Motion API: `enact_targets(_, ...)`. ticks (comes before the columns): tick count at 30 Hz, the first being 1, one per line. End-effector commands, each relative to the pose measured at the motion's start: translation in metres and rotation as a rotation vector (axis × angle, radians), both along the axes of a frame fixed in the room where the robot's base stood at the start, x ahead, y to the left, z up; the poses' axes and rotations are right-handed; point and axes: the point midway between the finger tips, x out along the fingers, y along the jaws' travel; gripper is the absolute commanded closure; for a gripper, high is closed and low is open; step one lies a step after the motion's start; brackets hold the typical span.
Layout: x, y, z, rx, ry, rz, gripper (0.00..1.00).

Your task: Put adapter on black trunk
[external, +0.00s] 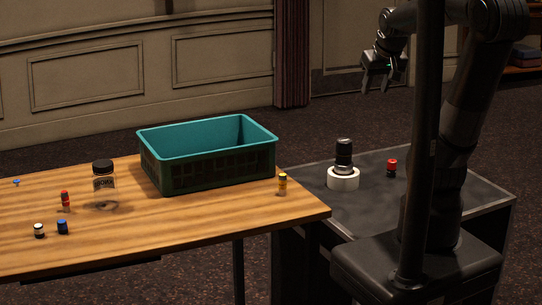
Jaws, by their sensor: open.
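The black trunk (465,192) is the dark, flat-topped box at the right, beside the wooden table's right end. I cannot tell for sure which object is the adapter. Small cylindrical pieces stand on the table: a yellow-and-dark one (282,184) near the right corner, a red-topped one (65,201), a black-and-white one (39,231) and a blue one (62,227) at the left. My gripper (378,86) is open and empty, raised high above and behind the trunk, fingers pointing down, apart from everything.
A teal crate (160,178) stands at the table's back right. A dark-lidded jar (103,174) is left of it. On the trunk stand a white ring (343,182) with a black cylinder (344,154) on or in it, and a red-topped piece (392,168).

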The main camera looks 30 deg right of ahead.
Motion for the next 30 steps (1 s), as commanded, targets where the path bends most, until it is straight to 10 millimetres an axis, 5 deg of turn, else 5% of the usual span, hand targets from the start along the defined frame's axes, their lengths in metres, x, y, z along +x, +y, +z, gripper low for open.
enact_targets(3, -0.028, 0.02, 0.012, 0.011, -0.002, 0.054, 0.59)
enact_targets(9, -0.055, 0.033, 0.018, 0.024, 0.008, 0.098, 0.59)
enact_targets(30, -0.058, 0.035, 0.018, 0.025, 0.01, 0.103, 0.59)
